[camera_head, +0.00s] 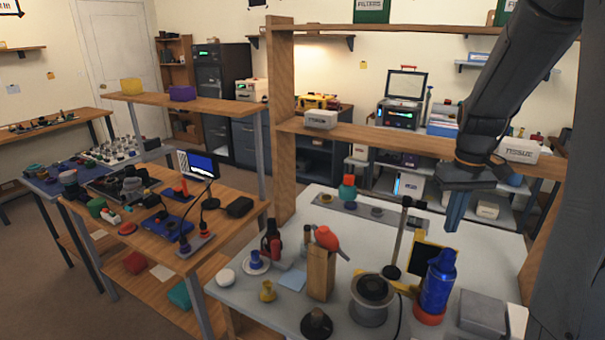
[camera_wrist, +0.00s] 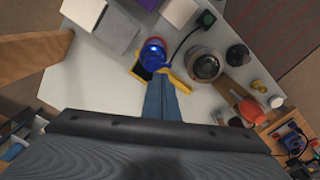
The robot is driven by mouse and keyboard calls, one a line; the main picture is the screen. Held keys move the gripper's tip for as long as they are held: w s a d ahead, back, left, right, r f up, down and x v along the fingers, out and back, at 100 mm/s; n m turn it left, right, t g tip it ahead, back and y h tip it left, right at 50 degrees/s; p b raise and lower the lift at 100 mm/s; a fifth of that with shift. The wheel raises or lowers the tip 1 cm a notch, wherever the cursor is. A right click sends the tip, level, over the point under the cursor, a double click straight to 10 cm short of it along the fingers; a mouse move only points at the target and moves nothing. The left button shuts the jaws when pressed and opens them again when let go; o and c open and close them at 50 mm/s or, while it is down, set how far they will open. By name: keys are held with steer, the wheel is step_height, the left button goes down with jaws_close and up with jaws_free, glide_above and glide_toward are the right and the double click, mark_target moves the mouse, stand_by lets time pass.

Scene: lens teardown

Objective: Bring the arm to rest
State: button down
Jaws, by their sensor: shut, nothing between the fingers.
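My arm comes down from the upper right in the head view. My gripper (camera_head: 455,222) hangs above the back right part of the white table (camera_head: 255,309), fingers pointing down and pressed together with nothing between them. The shut fingers also show in the wrist view (camera_wrist: 160,84). Below and in front of them stands a blue bottle (camera_head: 438,280) on an orange-red base, which also shows in the wrist view (camera_wrist: 153,54). My gripper looks apart from everything on the table.
A grey round pot (camera_head: 369,305), a wooden block (camera_head: 320,273) with an orange-red tool, a dark upright stand (camera_head: 398,235) and a grey box (camera_head: 482,314) crowd the table. A wooden shelf (camera_head: 375,137) with white boxes runs behind my gripper. A wooden bench (camera_head: 228,207) stands left.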

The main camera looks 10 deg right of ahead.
steer(key=s+a+f+b, duration=0.2)
steer(key=s+a+f, duration=0.1)
steer(key=a, duration=0.4)
steer(key=s+a+f+b, duration=0.3)
steer(key=a+f, duration=0.2)
steer(key=a, duration=0.2)
steer(key=s+a+f+t+b, duration=0.1)
steer(key=s+a+f+b, duration=0.2)
steer(key=a+f, duration=0.2)
steer(key=a, duration=0.3)
steer(key=shift+s+n, duration=0.25)
steer(key=shift+n, duration=0.05)
steer(key=shift+a+f, duration=0.1)
